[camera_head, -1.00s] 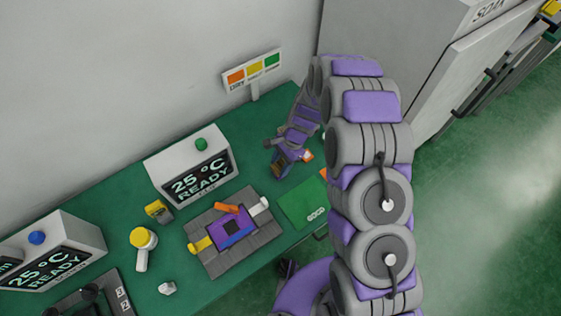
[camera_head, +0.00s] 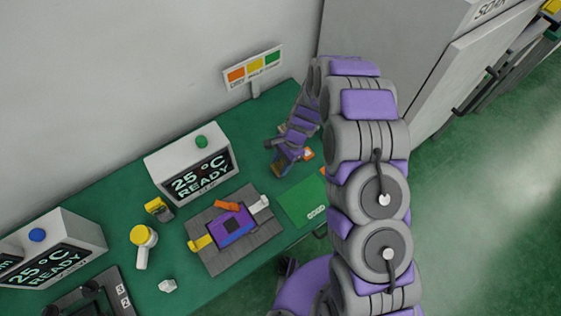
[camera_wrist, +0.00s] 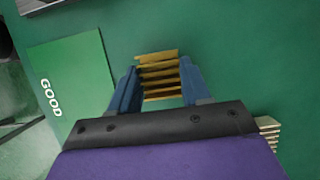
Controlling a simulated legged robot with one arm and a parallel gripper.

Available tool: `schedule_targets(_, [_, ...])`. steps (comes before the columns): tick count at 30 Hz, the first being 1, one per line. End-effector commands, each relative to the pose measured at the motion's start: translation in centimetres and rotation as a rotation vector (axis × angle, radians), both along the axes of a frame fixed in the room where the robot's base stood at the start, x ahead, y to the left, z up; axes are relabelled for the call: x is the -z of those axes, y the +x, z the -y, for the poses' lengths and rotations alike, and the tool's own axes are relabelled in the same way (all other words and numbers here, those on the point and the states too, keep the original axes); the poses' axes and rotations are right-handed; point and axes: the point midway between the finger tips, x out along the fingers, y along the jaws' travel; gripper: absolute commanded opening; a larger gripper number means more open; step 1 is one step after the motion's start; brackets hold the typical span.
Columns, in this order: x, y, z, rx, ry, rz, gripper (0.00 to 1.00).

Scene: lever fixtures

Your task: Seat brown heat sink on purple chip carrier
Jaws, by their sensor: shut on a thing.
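My gripper (camera_wrist: 160,90) is shut on the brown heat sink (camera_wrist: 160,74), a finned brown-gold block between the blue fingers in the wrist view. In the head view my gripper (camera_head: 278,160) hangs over the table's right part, right of the green-buttoned display box. There the heat sink is small and partly hidden. The purple chip carrier (camera_head: 247,224) sits in a grey fixture (camera_head: 228,258) to the left of the gripper, with a dark square in its middle. An orange lever lies at its back edge, a yellow one at its left and a white one at its right.
The display box (camera_head: 190,165) reads 25 °C READY. A yellow-topped bottle (camera_head: 143,240) and a small yellow item (camera_head: 158,208) stand left of the fixture. A colour sign (camera_head: 254,70) stands behind.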

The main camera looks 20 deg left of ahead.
Motion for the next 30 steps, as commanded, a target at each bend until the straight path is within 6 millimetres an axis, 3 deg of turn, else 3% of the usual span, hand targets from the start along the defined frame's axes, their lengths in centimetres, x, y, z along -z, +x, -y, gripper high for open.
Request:
schedule_targets(10, [0.32,0.02,-0.01,0.000,0.000,0.000,0.12])
schedule_targets(11, [0.31,0.03,-0.01,0.000,0.001,0.001,0.48])
schedule_targets(20, [0.31,0.04,-0.01,0.000,0.001,0.001,0.77])
schedule_targets(25, [0.33,0.04,0.00,0.000,0.000,0.001,0.77])
schedule_targets(30, [0.32,0.03,-0.01,0.000,0.000,0.000,0.93])
